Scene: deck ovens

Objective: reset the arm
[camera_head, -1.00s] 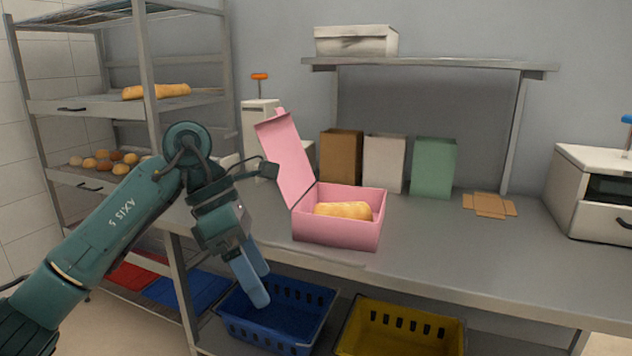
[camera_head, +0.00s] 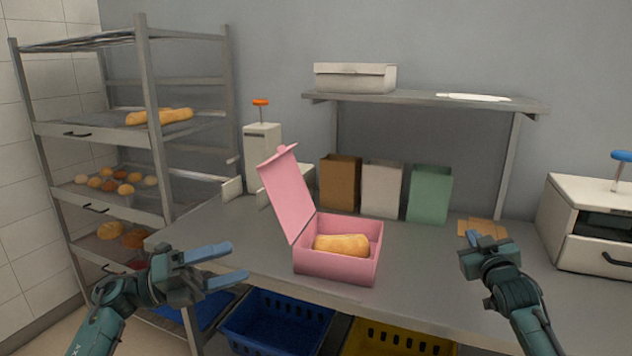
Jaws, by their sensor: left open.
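My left gripper (camera_head: 238,262) is in front of the steel table, low on the left. Its two blue fingers are spread apart with nothing between them. My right gripper (camera_head: 484,240) is over the right part of the table, seen from behind; its fingers are mostly hidden, so I cannot tell whether it is open or shut. The pink box (camera_head: 337,266) stands on the table between the two grippers with its lid up, and a bread loaf (camera_head: 341,244) lies inside. Neither gripper touches the box.
A steel rack (camera_head: 152,120) with bread and rolls stands left. Brown (camera_head: 340,183), white (camera_head: 381,190) and green (camera_head: 429,194) bags stand at the table's back. A white machine (camera_head: 590,222) is at the right. Blue (camera_head: 278,322) and yellow (camera_head: 398,342) crates sit below the table (camera_head: 420,275).

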